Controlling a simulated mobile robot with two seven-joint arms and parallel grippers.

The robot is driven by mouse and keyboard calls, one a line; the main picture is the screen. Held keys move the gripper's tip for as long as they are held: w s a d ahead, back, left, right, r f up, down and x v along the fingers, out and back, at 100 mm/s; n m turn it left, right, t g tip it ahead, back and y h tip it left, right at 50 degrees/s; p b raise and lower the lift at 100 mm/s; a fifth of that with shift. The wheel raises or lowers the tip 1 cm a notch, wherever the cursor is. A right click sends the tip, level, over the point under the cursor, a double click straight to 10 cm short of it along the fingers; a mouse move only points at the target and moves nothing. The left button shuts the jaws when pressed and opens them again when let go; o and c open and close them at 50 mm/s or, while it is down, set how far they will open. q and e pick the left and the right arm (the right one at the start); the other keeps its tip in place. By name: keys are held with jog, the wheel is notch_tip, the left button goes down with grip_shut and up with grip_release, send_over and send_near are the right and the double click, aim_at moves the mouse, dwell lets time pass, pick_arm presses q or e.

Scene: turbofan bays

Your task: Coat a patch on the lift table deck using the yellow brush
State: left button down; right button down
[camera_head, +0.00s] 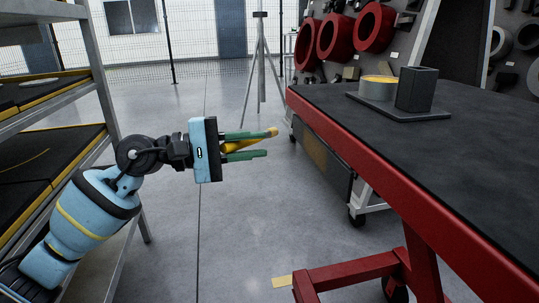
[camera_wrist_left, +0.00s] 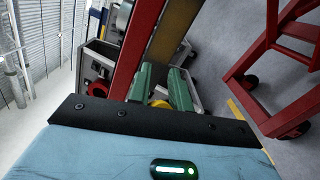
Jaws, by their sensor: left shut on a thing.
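My left gripper (camera_head: 258,143) has green fingers and is shut on the yellow brush (camera_head: 240,144). The brush lies roughly level between the fingers, its orange-yellow end just past the upper fingertip. The gripper is in the air to the left of the red-framed lift table and apart from it. The dark lift table deck (camera_head: 455,135) is at the right. In the left wrist view the fingers (camera_wrist_left: 163,88) show with a small piece of the yellow brush (camera_wrist_left: 161,104) between them; most of the brush is hidden there. My right gripper is not in view.
A dark tray (camera_head: 397,110) on the deck holds a round tin with a yellow top (camera_head: 378,87) and a dark square holder (camera_head: 416,88). A shelf rack (camera_head: 103,80) stands at the left. The red table edge (camera_head: 390,185) is right of my gripper. Open floor lies between.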

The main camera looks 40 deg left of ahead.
pick_arm(q)
jog(key=shift+a+f, duration=0.1)
jog(key=shift+a, duration=0.15)
